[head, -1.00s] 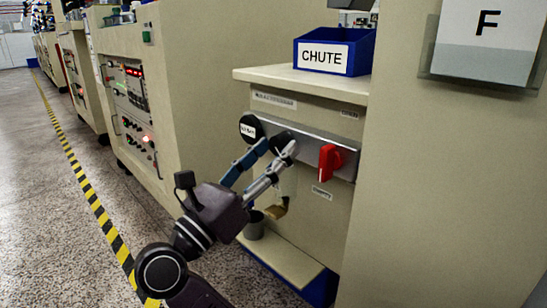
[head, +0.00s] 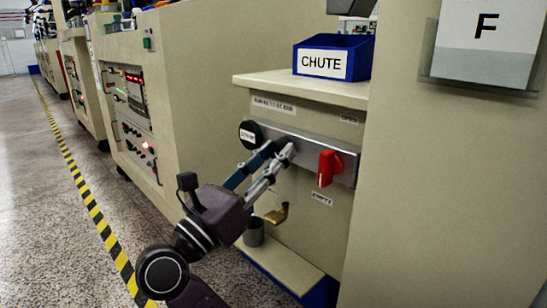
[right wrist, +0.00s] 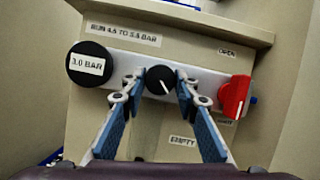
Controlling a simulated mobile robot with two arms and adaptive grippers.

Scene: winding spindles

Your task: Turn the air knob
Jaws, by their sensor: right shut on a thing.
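The black round knob (right wrist: 160,79) with a white pointer line sits on a pale metal strip on the cabinet front. In the right wrist view the line points down and to the right. My right gripper (head: 282,150) is shut on this knob, one fingertip on each side. In the head view the fingers mostly hide the knob. A black dial labelled 3.0 BAR (right wrist: 88,64) is left of it and also shows in the head view (head: 250,135). My left gripper is not in view.
A brass padlock (head: 277,214) and a grey cup (head: 254,232) are below. A blue CHUTE bin (head: 334,57) stands on the cabinet top. Floor on the left is clear.

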